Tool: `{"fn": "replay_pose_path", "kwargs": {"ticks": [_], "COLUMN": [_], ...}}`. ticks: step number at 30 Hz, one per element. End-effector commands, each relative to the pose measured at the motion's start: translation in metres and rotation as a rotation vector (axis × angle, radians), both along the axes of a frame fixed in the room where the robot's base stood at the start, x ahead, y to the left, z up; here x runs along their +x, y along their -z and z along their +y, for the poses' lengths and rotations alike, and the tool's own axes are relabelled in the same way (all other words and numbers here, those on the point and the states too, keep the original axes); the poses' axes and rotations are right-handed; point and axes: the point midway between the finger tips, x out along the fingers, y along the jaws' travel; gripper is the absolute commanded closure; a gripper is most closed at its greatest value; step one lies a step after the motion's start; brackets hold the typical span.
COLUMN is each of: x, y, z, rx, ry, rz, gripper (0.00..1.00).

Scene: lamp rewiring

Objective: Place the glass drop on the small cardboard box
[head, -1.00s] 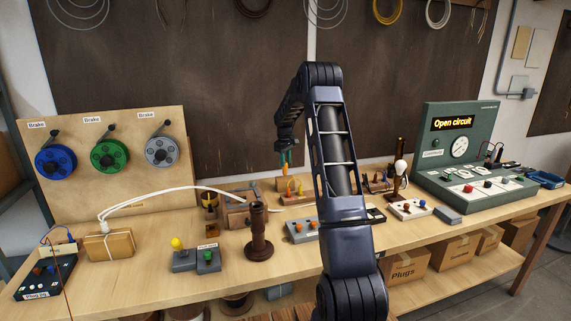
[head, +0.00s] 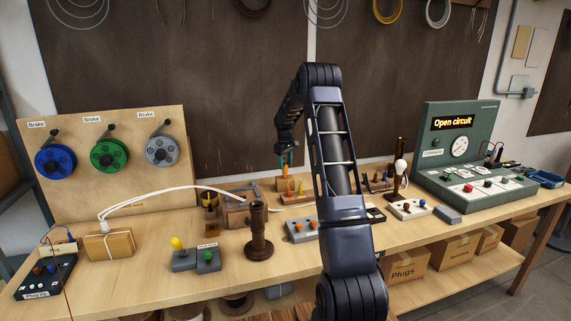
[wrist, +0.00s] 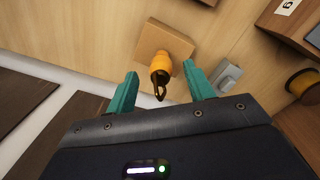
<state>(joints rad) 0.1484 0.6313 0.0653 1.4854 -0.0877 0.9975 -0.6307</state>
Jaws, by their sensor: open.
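The amber glass drop (wrist: 161,65), with a dark wire loop at its near end, shows in the wrist view over the small cardboard box (wrist: 150,38). It appears to rest on the box's top. My gripper (wrist: 160,70) is open, with one teal finger on each side of the drop and a visible gap to both. In the head view my gripper (head: 286,160) points down over the small cardboard box (head: 282,184) at the back of the bench.
A brown turned post (head: 259,235) stands nearer the front. The wrist view shows a grey block (wrist: 227,76) right of the fingers.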

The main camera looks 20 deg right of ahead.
Motion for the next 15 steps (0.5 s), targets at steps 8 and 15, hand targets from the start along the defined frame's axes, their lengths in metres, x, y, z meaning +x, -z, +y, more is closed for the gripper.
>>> {"fn": "replay_pose_path", "kwargs": {"ticks": [8, 15], "x": [-0.001, -0.002], "y": [-0.044, -0.088], "z": [0.002, 0.003], "rx": [0.0, -0.001], "ry": [0.0, 0.0], "rz": [-0.004, -0.003], "gripper": [0.47, 0.47]}}
